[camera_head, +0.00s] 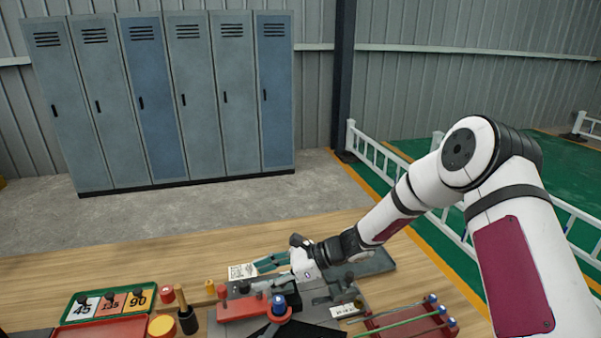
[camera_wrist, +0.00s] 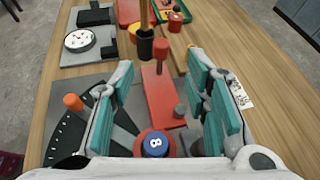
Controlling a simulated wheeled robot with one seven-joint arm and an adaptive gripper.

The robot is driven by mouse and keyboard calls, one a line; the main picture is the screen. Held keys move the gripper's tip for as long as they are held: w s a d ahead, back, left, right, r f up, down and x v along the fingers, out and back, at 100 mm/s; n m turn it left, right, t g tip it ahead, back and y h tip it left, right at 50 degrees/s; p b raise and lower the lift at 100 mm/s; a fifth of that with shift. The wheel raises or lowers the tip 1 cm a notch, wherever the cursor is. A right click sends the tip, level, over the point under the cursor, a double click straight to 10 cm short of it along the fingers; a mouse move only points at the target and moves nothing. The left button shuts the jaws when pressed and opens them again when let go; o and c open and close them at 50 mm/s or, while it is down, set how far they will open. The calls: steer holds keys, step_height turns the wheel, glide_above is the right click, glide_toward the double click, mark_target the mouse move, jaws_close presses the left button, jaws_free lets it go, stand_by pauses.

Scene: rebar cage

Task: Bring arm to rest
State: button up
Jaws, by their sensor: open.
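My gripper (camera_head: 268,275) is at the end of my white arm, low over the wooden workbench, and reaches to the left in the head view. In the wrist view, its two teal-padded fingers (camera_wrist: 165,110) are spread wide apart with nothing held between them. Below and between them are a red block (camera_wrist: 160,97) with a red-capped post and a red round part with a blue knob (camera_wrist: 155,146). I cannot tell whether the fingers touch anything. The arm bends at a high elbow on the right side of the head view.
On the wooden bench (camera_head: 150,258) are a green-rimmed tray with 45, 135 and 90 labels (camera_head: 110,301), a black cup (camera_head: 187,320), and a red rack with rods (camera_head: 410,318). A white paper (camera_wrist: 239,92) lies right of the fingers. Lockers (camera_head: 165,100) stand behind.

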steer(key=s+d+r+n+t+h, duration=0.1)
steer(key=s+d+r+n+h, duration=0.35)
steer(key=s+d+r, duration=0.35)
steer(key=s+d+r+n+h, duration=0.3)
steer(key=d+r+n, duration=0.3)
steer(key=r, duration=0.3)
steer(key=s+d+r+n+t+h, duration=0.2)
steer(key=s+d+r+n, duration=0.1)
steer(key=s+d, duration=0.5)
steer(key=s+d+r+n+t+h+b, duration=0.1)
steer(key=s+d+r+n+t+h, duration=0.2)
steer(key=s+d+r, duration=0.3)
steer(key=shift+s+d+h, duration=0.35)
steer(key=shift+s+d, duration=0.65)
steer(key=shift+d, duration=0.15)
steer(key=shift+c, duration=0.2)
